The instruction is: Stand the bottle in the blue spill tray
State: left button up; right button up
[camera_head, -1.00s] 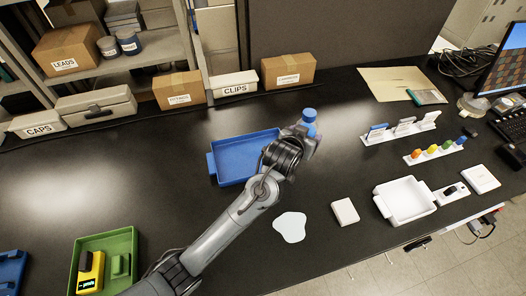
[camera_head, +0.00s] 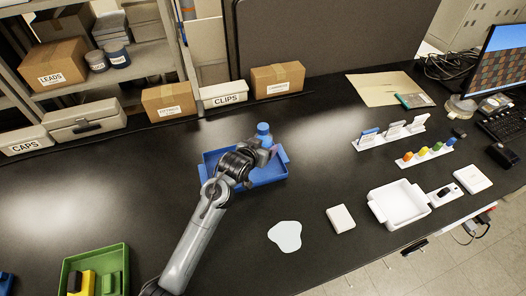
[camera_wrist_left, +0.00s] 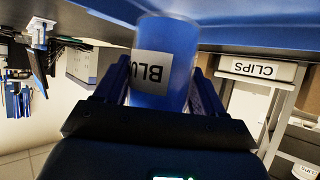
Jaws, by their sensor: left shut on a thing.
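My left gripper (camera_head: 266,148) is shut on the blue bottle (camera_head: 263,131), whose cap shows above the fingers in the head view. The bottle is upright over the right-hand part of the blue spill tray (camera_head: 270,180). In the left wrist view, which is upside down, the bottle (camera_wrist_left: 165,65) with a white label stands between the two fingers (camera_wrist_left: 160,85). The blue tray (camera_wrist_left: 240,35) shows close to the bottle's base there. I cannot tell whether the base touches the tray floor. My arm hides the tray's front left part. My right gripper is out of view.
A pale puddle (camera_head: 285,236) and a white block (camera_head: 341,218) lie in front of the tray. A white tray (camera_head: 398,204) and racks (camera_head: 425,153) stand to the right. Boxes, including the CLIPS box (camera_head: 223,95), line the back.

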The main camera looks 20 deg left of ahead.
pick_arm(q)
jog(key=shift+f, duration=1.2)
jog(key=shift+f, duration=0.15)
jog(key=o, duration=1.5)
jog(key=shift+s+r, duration=0.35)
jog(key=p+v, duration=0.1)
jog(key=v, duration=1)
